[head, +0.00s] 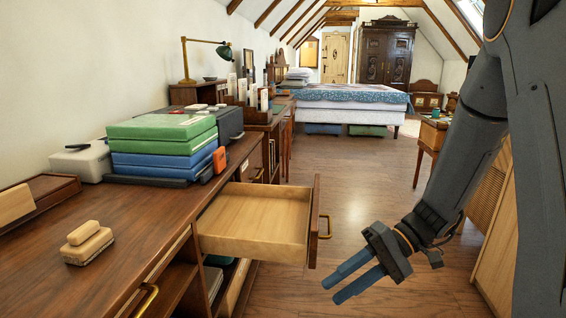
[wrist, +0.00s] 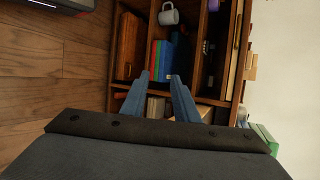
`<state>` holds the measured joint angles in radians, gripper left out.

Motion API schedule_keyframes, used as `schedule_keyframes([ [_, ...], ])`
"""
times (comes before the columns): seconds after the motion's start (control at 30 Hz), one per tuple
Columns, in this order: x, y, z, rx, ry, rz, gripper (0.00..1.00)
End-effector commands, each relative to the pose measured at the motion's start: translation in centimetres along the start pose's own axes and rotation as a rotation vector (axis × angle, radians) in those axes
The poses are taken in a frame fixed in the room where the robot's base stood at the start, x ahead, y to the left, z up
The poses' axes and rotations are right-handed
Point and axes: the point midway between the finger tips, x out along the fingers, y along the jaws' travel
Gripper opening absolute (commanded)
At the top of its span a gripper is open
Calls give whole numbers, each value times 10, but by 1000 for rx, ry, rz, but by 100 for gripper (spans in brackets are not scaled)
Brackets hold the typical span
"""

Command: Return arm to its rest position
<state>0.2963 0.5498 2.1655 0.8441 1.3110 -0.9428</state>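My gripper (head: 352,279) hangs over the wooden floor at the lower right of the head view, right of the open drawer. Its two blue fingers point left and slightly down and stand apart with a gap between them. In the wrist view my gripper (wrist: 164,92) has its fingers spread with nothing between them. Behind them is a wooden cabinet (wrist: 143,100) with open compartments. My arm (head: 460,160) comes down from the upper right of the head view.
An open, empty-looking drawer (head: 258,222) juts from the long desk (head: 140,235) toward my gripper. Green and blue cases (head: 160,145) and a brush (head: 88,243) lie on the desk. A bed (head: 350,105) stands at the back. The floor (head: 340,190) between is clear.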

Motion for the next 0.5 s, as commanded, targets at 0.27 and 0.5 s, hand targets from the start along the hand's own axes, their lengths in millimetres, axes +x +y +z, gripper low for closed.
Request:
schedule_keyframes([
  [0.27, 67, -20, 58, -33, -184, 410, 28],
  [0.5, 97, -28, 96, -159, -192, 741, 28],
])
